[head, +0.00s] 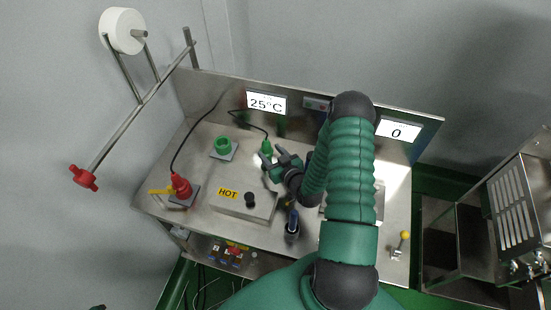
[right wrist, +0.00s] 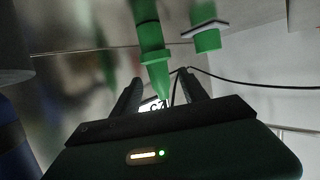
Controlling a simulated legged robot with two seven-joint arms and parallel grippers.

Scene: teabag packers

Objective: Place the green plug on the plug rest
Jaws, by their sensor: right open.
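The green plug (head: 267,148) stands on the steel worktop below the 25°C display, with a black cable running from its top. My right gripper (head: 273,160) is close beside it, with its jaws open. In the right wrist view the plug (right wrist: 153,62) shows ahead of the fingers, its narrow cable end reaching between them; I cannot tell whether they touch it. A green round holder (head: 223,144) on a square grey plate, apparently the plug rest, is left of the plug. It also shows in the right wrist view (right wrist: 207,38). My left gripper is not in view.
A steel box marked HOT (head: 244,203) with a black knob is in front of the gripper. A dark-blue-handled item (head: 292,222) stands beside it. The back panel (head: 220,89) rises behind.

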